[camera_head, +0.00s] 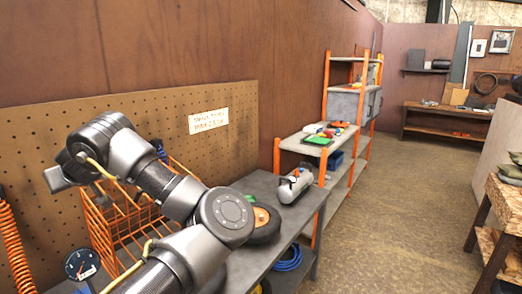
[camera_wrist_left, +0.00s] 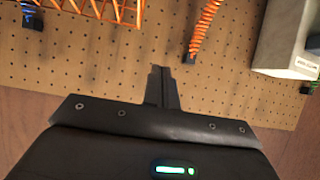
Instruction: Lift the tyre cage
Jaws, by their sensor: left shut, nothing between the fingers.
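The orange wire tyre cage (camera_head: 118,222) stands on the grey bench against the pegboard in the head view, partly hidden behind my left arm. A part of the orange cage (camera_wrist_left: 112,10) also shows at the top edge of the left wrist view. My left gripper (camera_wrist_left: 161,72) is shut and empty in the left wrist view, in front of the pegboard and apart from the cage. In the head view its fingers are out of sight. My right gripper is in neither view.
A wheel with an orange hub (camera_head: 264,222) and a grey cylinder (camera_head: 294,186) sit on the bench (camera_head: 318,196). A dial gauge (camera_head: 82,264) and an orange coiled hose (camera_head: 14,240) are at the left. An orange-posted shelf (camera_head: 326,150) stands beyond.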

